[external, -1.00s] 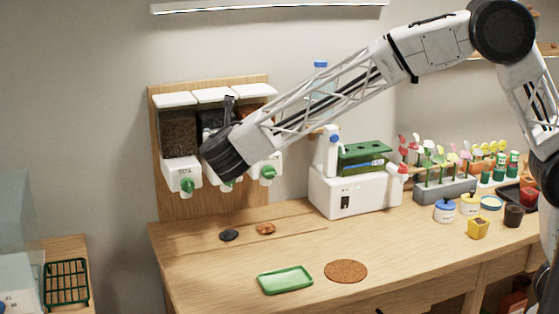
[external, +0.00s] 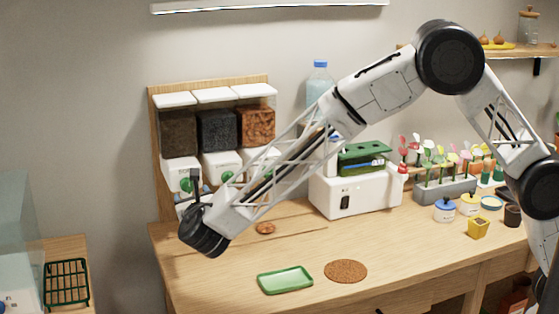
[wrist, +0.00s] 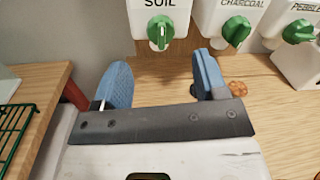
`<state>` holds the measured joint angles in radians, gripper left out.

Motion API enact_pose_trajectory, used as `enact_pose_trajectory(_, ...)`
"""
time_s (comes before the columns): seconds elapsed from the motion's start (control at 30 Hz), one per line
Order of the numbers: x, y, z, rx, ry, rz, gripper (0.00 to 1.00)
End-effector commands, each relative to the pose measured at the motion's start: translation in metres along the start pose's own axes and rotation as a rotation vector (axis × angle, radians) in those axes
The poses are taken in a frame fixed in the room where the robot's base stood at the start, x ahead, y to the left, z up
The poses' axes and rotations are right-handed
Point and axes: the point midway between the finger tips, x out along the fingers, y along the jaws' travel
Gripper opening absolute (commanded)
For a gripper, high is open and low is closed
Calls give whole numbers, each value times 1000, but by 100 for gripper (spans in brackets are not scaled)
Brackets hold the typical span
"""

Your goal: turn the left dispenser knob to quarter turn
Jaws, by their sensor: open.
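The left dispenser, marked SOIL (wrist: 160,4), has a green knob (wrist: 160,32) with its grip upright in the wrist view. In the external view this knob (external: 185,184) is partly hidden behind my wrist hardware. My gripper (wrist: 160,76) is open and empty, its blue fingers spread below the knob on either side of it in the picture, apart from it.
The wooden bench (external: 215,285) below is mostly clear. A green tray (external: 285,280), a cork mat (external: 346,271) and a small orange-brown pile (external: 265,228) lie on it. A white machine (external: 355,190) stands right of the dispensers. A green wire rack (wrist: 14,130) is at left.

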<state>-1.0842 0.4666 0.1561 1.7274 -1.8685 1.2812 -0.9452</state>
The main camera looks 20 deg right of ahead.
Motion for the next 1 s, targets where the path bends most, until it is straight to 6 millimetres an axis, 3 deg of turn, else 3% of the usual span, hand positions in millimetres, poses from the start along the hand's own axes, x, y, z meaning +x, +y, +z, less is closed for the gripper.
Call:
enact_pose_trajectory(0.57,4,1,-6,1,0,-1,66)
enact_pose_trajectory(1.0,47,0,-6,1,0,-2,66)
